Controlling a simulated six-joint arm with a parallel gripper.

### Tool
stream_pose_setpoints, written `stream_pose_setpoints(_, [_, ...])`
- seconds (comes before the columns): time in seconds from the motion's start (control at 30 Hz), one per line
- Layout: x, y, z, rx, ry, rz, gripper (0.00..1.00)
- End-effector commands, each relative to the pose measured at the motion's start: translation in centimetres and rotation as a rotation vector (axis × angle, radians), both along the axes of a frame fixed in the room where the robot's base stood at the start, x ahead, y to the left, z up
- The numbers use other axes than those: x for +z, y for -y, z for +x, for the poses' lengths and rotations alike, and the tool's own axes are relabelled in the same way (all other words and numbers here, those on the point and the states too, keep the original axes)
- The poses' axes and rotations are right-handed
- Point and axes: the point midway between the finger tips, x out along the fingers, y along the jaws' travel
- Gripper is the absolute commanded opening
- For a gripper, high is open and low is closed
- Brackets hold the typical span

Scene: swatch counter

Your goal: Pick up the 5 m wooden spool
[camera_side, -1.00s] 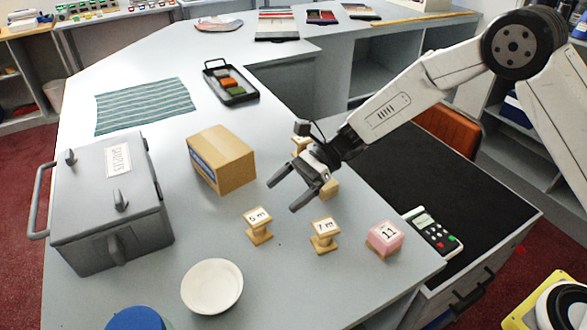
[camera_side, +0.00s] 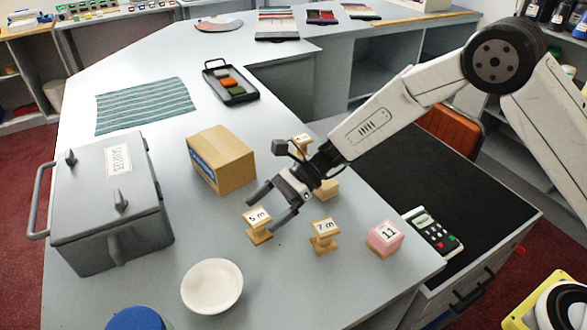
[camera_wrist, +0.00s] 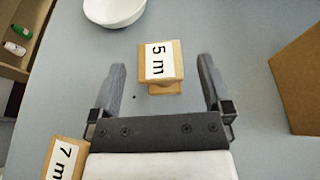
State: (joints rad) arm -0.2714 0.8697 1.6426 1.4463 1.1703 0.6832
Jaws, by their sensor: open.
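The 5 m wooden spool (camera_side: 259,227) stands upright on the grey counter, its white label facing up. In the wrist view the 5 m spool (camera_wrist: 161,64) lies ahead of and between the lines of my two fingers, apart from both. My gripper (camera_side: 262,207) is open and empty, just above and beside the spool in the side view. Its two fingers also show in the wrist view (camera_wrist: 162,75). The 7 m wooden spool (camera_side: 324,234) stands to the right and shows at the lower left of the wrist view (camera_wrist: 63,160).
A pink-topped block marked 11 (camera_side: 385,237) stands right of the 7 m spool. A white bowl (camera_side: 212,287) is in front, a cardboard box (camera_side: 222,160) behind. A grey lidded case (camera_side: 112,205) is at left. Other wooden pieces are partly hidden behind my gripper.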

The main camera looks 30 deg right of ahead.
Motion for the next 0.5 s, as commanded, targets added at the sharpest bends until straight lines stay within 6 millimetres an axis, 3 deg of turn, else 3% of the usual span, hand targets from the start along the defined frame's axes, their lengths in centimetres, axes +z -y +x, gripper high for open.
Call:
stream_pose_setpoints(0.2, [-0.9, -2.0, -0.3, 0.0, -0.001, -0.001, 1.0])
stream_pose_setpoints(0.5, [-1.0, -2.2, -0.3, -0.001, -0.001, 0.0, 1.0])
